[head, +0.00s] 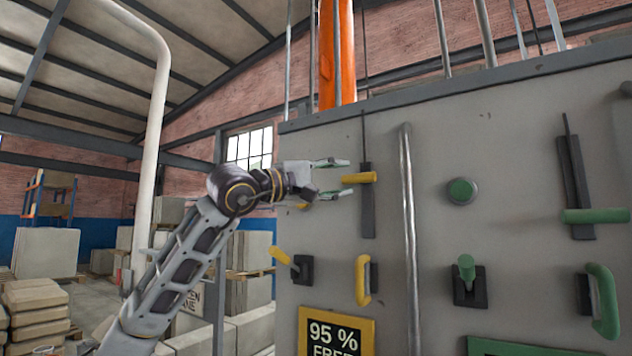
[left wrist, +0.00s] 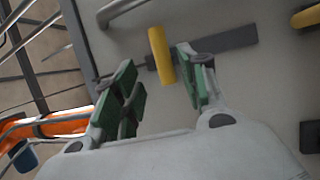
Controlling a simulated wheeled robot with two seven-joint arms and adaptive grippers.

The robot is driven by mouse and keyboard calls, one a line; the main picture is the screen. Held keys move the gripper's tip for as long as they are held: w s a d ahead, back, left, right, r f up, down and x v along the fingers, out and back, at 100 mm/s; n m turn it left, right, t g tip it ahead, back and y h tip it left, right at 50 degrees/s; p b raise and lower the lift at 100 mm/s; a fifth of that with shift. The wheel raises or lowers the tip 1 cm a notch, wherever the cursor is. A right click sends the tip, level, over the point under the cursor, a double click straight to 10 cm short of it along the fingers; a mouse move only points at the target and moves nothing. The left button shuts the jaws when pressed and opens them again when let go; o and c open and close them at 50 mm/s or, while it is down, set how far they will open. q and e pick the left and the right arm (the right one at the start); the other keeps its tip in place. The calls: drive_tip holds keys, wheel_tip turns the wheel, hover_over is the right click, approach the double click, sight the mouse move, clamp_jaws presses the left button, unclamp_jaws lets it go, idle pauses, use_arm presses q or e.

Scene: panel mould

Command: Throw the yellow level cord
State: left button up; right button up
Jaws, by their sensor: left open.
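A yellow bar handle (head: 359,178) sticks out sideways from a dark upright slot plate (head: 367,215) on the grey panel, with a thin dark rod or cord above it. My left gripper (head: 343,178) is open and empty just left of this handle, its green-padded fingers one above the other. In the left wrist view the yellow bar (left wrist: 161,55) shows just past and between the fingertips (left wrist: 156,62) of the open gripper; I cannot tell whether they touch. A yellow toggle lever (head: 284,258) and a yellow pull handle (head: 362,280) sit lower on the panel. My right gripper is out of view.
The grey panel (head: 440,240) fills the right side. A metal vertical pipe (head: 410,230) stands right of the yellow controls. Beyond it are a green button (head: 461,191), a green toggle (head: 466,267), a green bar handle (head: 595,216) and a green pull handle (head: 605,300). A yellow sign (head: 337,335) sits below.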

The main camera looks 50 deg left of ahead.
use_arm(q)
drive_tip(key=shift+v, duration=2.4)
drive_tip(key=shift+s, duration=0.2)
